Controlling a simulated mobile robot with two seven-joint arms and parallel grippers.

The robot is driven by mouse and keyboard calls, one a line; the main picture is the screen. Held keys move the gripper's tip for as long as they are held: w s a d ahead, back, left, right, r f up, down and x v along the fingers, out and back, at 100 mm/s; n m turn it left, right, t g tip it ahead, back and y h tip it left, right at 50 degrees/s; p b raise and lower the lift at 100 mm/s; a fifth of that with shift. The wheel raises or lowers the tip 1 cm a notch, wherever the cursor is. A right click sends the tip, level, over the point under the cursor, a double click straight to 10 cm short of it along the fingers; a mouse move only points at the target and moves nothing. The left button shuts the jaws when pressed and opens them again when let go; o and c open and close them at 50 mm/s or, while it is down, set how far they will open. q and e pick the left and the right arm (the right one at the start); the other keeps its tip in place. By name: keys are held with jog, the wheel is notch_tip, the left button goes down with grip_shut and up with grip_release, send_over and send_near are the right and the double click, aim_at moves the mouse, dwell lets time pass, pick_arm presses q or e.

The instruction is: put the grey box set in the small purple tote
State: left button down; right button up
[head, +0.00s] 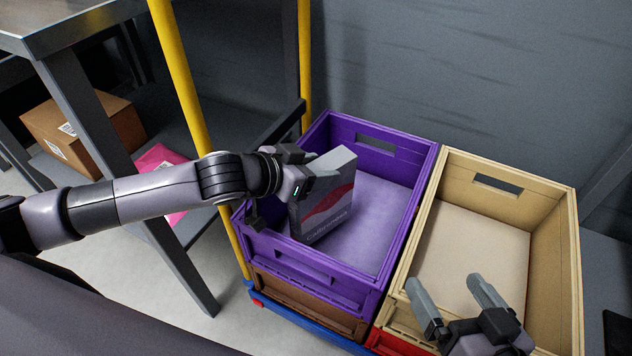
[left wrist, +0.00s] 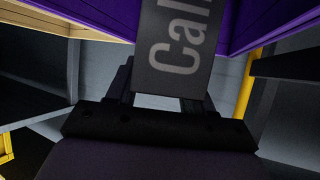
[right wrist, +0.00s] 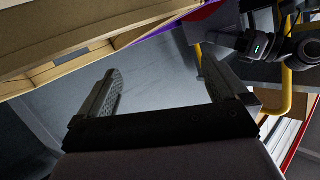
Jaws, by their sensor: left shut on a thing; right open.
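The grey box set (head: 325,195) has a red patch and pale lettering on its front. My left gripper (head: 290,185) is shut on its left side and holds it upright, slightly tilted, over the left part of the purple tote (head: 432,172). I cannot tell whether its lower edge touches the tote floor. In the left wrist view the grey box set (left wrist: 178,45) stands between the fingers, with large letters on it. The tote's visible floor is empty. My right gripper (head: 455,292) is open and empty over the near end of the tan tote; its fingers (right wrist: 165,95) also show in the right wrist view.
A tan tote (head: 570,215), empty where visible, stands right of the purple one. Both sit on other crates. A yellow post (head: 180,75) rises left of the purple tote. A shelf at left holds a cardboard box (head: 85,135) and a pink package (head: 160,160).

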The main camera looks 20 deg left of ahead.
aim_at(322, 199)
jog(key=shift+s+d+f+t+b, duration=0.1)
jog(key=shift+d+f+t+b, duration=0.05)
jog(key=shift+d+t+b, duration=0.2)
pick_arm(q)
notch_tip(322, 199, down, 3)
jog(key=shift+r, duration=0.15)
